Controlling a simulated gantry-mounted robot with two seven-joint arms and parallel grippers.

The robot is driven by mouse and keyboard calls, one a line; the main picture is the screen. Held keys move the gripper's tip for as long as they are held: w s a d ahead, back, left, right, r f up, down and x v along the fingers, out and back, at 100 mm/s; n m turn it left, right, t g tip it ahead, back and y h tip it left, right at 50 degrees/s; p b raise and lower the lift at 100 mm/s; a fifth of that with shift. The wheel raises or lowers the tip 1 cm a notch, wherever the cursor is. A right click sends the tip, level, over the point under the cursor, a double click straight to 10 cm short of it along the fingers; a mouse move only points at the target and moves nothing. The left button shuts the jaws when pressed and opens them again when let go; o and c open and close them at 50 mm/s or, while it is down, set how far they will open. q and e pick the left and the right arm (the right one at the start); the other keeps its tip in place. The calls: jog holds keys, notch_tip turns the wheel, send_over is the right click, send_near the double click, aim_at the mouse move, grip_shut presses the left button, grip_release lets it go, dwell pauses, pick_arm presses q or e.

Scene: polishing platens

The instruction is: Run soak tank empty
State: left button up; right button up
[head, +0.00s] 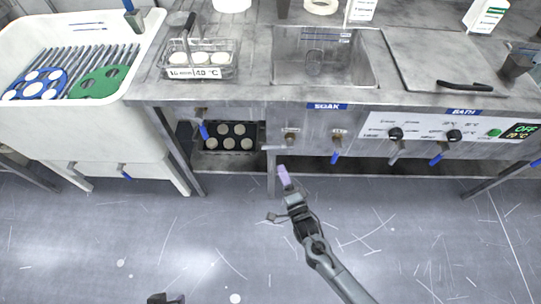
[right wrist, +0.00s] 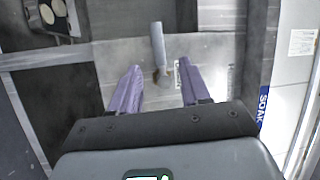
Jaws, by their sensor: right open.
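The soak tank (head: 350,72) is a steel basin sunk in the bench, above the blue SOAK label (head: 327,106). A grey round fitting (head: 314,62) shows inside it; I cannot tell the liquid level. On the front panel below are a tap (head: 290,138) and another tap with a blue lever (head: 335,157). My right gripper (head: 284,178) is below and in front of the left tap. In the right wrist view its purple fingers (right wrist: 156,88) are apart, with a grey pipe-like part (right wrist: 158,45) showing between and beyond them; contact is not visible. A dark part at the bottom edge may be my left gripper (head: 166,299).
A wire basket (head: 200,74) of pale discs stands left of the tank. A white sink (head: 135,60) with blue and green carriers is at far left. A lidded bath (head: 440,60) with knobs and a display is at right. Below the bench is a dark tray (head: 228,137). The floor is clear.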

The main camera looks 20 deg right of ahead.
aim_at(271, 147)
jog(key=shift+w+a+r+b, duration=0.15)
jog(key=shift+w+b, duration=0.55)
jog(key=shift+w, duration=1.15)
jog(key=shift+w+d+r+b, duration=0.2)
jog(key=shift+w+b, duration=0.5)
jog(key=shift+w, duration=1.15)
jog(key=shift+w+a+r+b, duration=0.2)
jog(key=shift+w+b, duration=0.5)
jog(key=shift+w, duration=1.15)
jog(key=shift+c, duration=0.3)
grip_shut()
